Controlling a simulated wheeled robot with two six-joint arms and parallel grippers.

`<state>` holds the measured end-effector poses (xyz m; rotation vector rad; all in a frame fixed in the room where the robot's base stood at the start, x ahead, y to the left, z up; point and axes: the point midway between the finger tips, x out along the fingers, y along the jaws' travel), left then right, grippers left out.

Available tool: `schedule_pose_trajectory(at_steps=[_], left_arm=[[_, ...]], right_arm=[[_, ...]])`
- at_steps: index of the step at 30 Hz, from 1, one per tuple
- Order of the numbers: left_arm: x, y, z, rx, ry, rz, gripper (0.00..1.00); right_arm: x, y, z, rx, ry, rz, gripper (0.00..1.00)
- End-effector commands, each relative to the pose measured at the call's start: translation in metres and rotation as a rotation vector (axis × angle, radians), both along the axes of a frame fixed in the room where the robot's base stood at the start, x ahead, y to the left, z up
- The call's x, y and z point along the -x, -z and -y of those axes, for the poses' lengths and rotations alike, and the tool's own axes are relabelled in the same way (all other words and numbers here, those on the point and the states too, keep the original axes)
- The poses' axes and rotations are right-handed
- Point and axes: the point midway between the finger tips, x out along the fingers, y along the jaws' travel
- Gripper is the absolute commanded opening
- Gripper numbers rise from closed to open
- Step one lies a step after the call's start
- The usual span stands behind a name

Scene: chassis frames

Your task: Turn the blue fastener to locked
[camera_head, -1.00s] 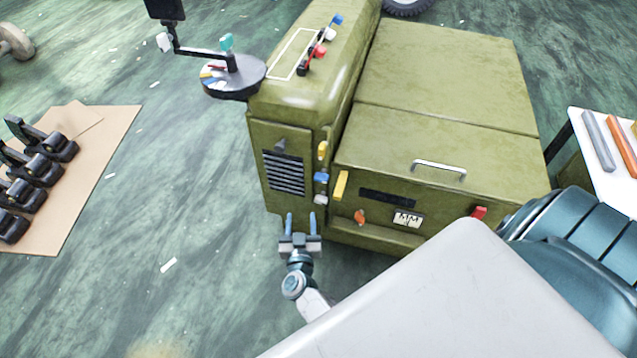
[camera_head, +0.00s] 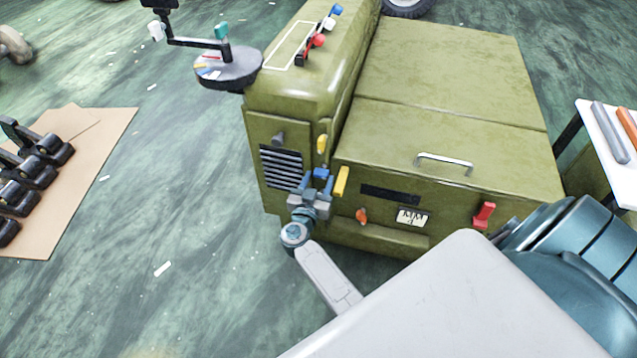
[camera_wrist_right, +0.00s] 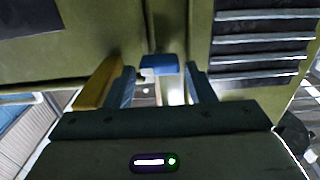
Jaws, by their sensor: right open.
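The blue fastener (camera_head: 320,173) is on the front corner of the green vehicle body (camera_head: 440,130), below a yellow fastener (camera_head: 321,144). My right gripper (camera_head: 317,183) is open, with its fingers pointing at the blue fastener. In the right wrist view the blue fastener (camera_wrist_right: 160,65) shows as a blue block just ahead of and between the two fingertips of the right gripper (camera_wrist_right: 162,80). I cannot tell whether the fingers touch it. Its lower part and the white fastener seen below it earlier are mostly hidden by the gripper in the head view. My left gripper is not in view.
A yellow bar (camera_head: 341,182) stands just right of the fingers. A slatted grille (camera_head: 281,168) is to the left. An orange knob (camera_head: 361,216) and a red latch (camera_head: 484,215) are on the front panel.

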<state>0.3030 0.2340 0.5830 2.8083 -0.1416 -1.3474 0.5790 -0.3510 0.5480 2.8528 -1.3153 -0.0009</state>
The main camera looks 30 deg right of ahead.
Motion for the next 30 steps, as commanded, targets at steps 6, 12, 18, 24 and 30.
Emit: schedule_pose_trajectory(at_steps=[6,12,18,24,30], left_arm=[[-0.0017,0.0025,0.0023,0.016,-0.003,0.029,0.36],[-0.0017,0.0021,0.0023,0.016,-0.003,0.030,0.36],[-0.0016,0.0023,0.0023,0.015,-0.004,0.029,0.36],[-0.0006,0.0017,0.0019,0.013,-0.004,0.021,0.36],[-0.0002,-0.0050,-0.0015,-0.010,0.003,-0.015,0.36]], right_arm=[[-0.0057,-0.0005,0.0065,-0.001,0.000,0.001,0.49],[-0.0055,-0.0006,0.0063,0.000,0.000,0.000,0.49],[-0.0053,-0.0005,0.0062,0.000,0.000,0.000,0.17],[-0.0053,-0.0009,0.0062,-0.008,0.000,0.010,0.17],[-0.0048,-0.0017,0.0063,-0.053,0.000,0.061,0.17]])
